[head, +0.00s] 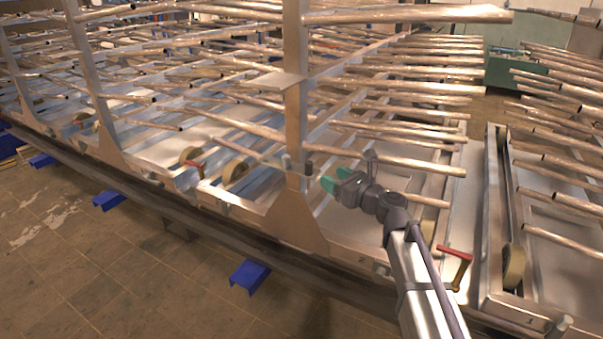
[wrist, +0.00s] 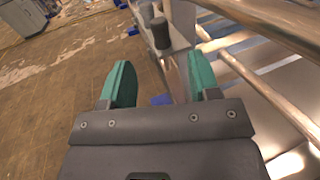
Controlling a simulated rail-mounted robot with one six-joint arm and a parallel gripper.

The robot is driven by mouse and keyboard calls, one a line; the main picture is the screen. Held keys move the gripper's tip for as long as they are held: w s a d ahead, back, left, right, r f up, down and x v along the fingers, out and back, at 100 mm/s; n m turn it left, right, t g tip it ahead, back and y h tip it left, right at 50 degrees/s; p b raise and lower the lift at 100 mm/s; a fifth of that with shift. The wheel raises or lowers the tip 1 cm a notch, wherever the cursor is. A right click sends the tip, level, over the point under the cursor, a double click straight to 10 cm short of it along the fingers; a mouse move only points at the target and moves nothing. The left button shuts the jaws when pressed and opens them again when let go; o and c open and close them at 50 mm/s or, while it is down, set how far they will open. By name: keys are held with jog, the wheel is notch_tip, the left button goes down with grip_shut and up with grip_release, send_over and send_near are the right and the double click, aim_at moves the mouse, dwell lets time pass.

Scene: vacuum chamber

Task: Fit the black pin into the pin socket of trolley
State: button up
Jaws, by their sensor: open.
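My gripper (head: 335,180) has green fingertips and is open and empty, just right of an upright metal trolley post (head: 296,90). A short black pin (head: 309,166) stands at the post, left of the fingertips and apart from them. In the wrist view, the black pin (wrist: 160,33) stands upright beyond the open fingers (wrist: 159,72), in line with the gap between them. A second dark cylindrical piece (wrist: 146,13) stands behind it; it also shows left of the pin in the head view (head: 285,161). I cannot tell for certain whether this piece is the pin socket.
Long metal rods (head: 400,16) stick out from the posts above and beside my arm. A red-handled lever (head: 456,254) stands right of my arm on the trolley frame. Blue blocks (head: 250,274) lie along the lower rail. The tiled floor (head: 90,270) at front left is mostly open.

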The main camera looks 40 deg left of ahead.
aim_at(312, 166)
jog(key=a, duration=0.6)
jog(key=w+a, duration=0.1)
jog(key=a, duration=0.3)
jog(key=shift+w+a, duration=0.1)
jog(key=c, duration=1)
jog(key=shift+r, duration=0.1)
